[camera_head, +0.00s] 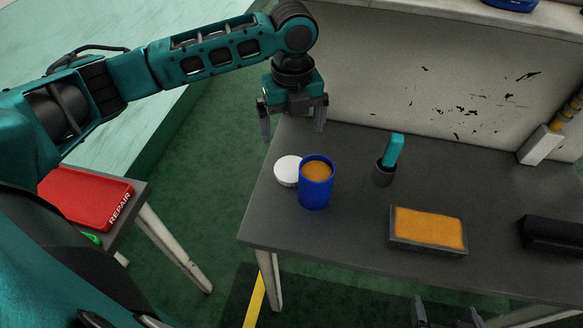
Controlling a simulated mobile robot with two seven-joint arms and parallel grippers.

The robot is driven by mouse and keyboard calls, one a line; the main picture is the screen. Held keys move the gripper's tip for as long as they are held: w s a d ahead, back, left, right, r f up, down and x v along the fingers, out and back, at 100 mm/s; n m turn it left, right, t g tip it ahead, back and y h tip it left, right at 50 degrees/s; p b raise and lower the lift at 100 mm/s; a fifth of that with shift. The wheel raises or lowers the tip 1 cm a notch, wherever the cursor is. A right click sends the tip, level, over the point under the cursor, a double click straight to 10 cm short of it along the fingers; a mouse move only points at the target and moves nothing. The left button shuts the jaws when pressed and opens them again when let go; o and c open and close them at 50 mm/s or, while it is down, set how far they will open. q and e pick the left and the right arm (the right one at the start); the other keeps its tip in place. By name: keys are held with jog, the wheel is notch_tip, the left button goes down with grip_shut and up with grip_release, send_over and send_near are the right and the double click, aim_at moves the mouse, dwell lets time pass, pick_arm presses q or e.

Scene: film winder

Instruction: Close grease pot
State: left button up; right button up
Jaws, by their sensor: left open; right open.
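The blue grease pot (315,193) stands upright and uncovered near the left end of the dark grey table (330,228). Orange-brown grease shows inside its top. A white round lid (287,170) lies flat on the table just left of and behind the pot, partly hidden by it. My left gripper (293,132) is open and empty, fingers pointing down, above the table's back left corner and behind the lid. My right gripper (447,314) is open at the bottom edge, in front of the table. Only its finger tops show.
A small dark cup (384,174) with a teal-handled tool (393,151) stands right of the pot. A grey tray with an orange sponge-like block (428,228) and a black block (553,236) lie further right. A red REPAIR tray (85,197) sits at left.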

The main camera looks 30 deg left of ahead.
pick_arm(q)
send_over(290, 166)
jog(key=f, duration=0.5)
jog(key=shift+w+d+f, duration=0.1)
jog(key=shift+w+f, duration=0.2)
jog(key=shift+s+f+b, duration=0.15)
jog(key=shift+f+b, duration=0.1)
jog(key=shift+f, duration=1.1)
jog(key=shift+s+f+b, duration=0.1)
jog(key=shift+f+b, duration=0.1)
jog(key=shift+f, duration=1.1)
jog(key=shift+c, duration=0.2)
jog(key=c, duration=0.9)
jog(key=shift+o, duration=0.2)
jog(key=shift+r, duration=0.1)
